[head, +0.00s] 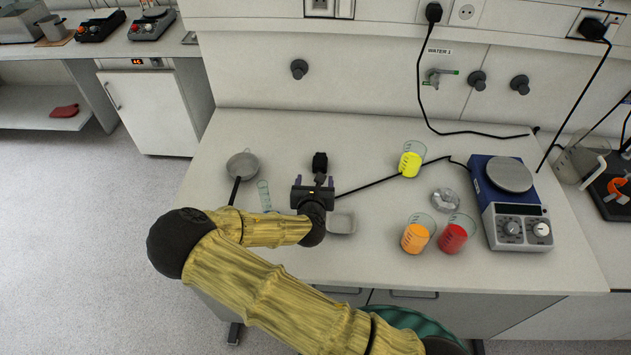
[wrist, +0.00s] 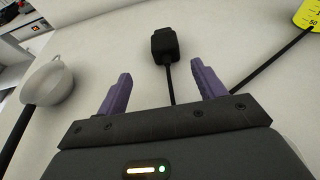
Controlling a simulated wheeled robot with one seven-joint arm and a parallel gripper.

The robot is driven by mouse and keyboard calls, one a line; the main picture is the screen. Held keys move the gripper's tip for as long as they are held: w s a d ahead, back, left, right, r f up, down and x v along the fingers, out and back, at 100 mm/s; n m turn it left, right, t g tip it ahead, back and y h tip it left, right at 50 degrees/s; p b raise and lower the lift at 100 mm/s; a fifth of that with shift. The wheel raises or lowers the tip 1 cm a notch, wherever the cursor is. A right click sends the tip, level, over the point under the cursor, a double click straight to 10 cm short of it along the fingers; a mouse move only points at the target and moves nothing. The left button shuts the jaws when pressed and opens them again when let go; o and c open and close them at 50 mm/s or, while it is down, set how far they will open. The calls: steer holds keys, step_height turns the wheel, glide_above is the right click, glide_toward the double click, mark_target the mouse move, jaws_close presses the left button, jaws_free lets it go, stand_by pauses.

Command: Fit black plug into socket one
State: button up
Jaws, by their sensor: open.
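The black plug (head: 320,162) lies on the bench just beyond my gripper (head: 315,181). In the wrist view the plug (wrist: 165,44) lies ahead of my open, empty gripper (wrist: 160,73), apart from both purple fingers. Its black cable (wrist: 171,84) runs back between the fingers, and the cable (head: 385,180) continues right toward the blue hotplate. At the top of the head view are an empty-looking socket (head: 320,5), cut by the edge, and another socket (head: 466,12). No label marking socket one is readable; a "2" shows by the top-right socket.
A grey pan (head: 242,164) with a dark handle and a glass cylinder (head: 264,195) are left of my gripper. A small tray (head: 341,222) is close at right. Yellow (head: 411,164), orange (head: 415,238) and red (head: 453,239) beakers and the hotplate (head: 508,200) stand further right.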

mark_target(319, 169)
steer(key=shift+s, duration=0.25)
steer(key=shift+s+d+r, duration=0.1)
steer(key=shift+d, duration=0.05)
steer(key=shift+w+d+f+h, duration=0.3)
steer(key=shift+w+d+f, duration=0.05)
steer(key=shift+w+d, duration=0.3)
steer(key=b+x, duration=0.1)
steer(key=x, duration=0.1)
steer(key=b+x, duration=0.1)
steer(key=x, duration=0.1)
steer(key=a+b+x, duration=0.1)
steer(key=x, duration=0.1)
steer(key=shift+w+f, duration=0.15)
steer(key=shift+w, duration=0.1)
steer(key=shift+w+d+f, duration=0.1)
steer(key=shift+w+f, duration=0.05)
steer(key=shift+w, duration=0.55)
steer(key=shift+c, duration=0.2)
